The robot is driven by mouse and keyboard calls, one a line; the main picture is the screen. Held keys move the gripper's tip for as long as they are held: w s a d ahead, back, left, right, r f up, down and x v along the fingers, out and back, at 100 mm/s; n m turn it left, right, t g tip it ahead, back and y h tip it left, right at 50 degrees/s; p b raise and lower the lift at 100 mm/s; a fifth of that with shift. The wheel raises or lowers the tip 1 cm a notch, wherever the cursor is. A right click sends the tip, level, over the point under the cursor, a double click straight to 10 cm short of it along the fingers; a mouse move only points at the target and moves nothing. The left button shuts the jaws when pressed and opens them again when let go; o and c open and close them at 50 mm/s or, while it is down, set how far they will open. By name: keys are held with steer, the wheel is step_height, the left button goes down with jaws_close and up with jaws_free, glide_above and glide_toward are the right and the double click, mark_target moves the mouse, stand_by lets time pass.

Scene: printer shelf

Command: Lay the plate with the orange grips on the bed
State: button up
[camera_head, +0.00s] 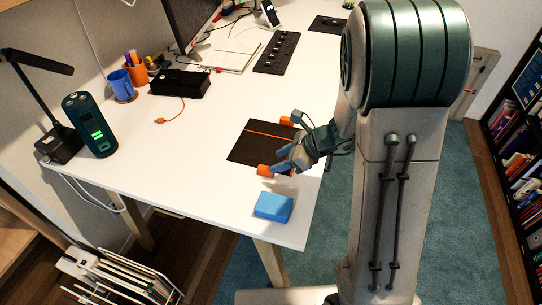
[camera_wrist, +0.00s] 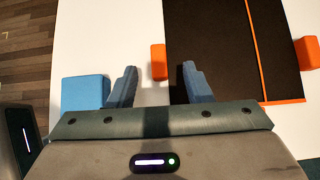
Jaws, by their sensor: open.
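The black plate (camera_head: 252,142) lies flat on the white desk, with an orange line across it. One orange grip (camera_head: 265,171) is at its near side and another (camera_head: 286,121) at its far side. In the wrist view the plate (camera_wrist: 207,50) has the nearer grip (camera_wrist: 158,62) on its left edge. My gripper (camera_head: 280,160) is open and empty over the near edge. In the wrist view its fingertips (camera_wrist: 159,68) lie on either side of that grip; I cannot tell how high above the desk they are. I cannot make out the bed.
A blue block (camera_head: 273,207) sits near the desk's front corner, close to my gripper; it also shows in the wrist view (camera_wrist: 84,94).

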mark_target(265, 168)
steer(key=x, duration=0.5)
steer(key=shift+a+f+b, duration=0.25)
steer(key=shift+f+b, duration=0.1)
jaws_close()
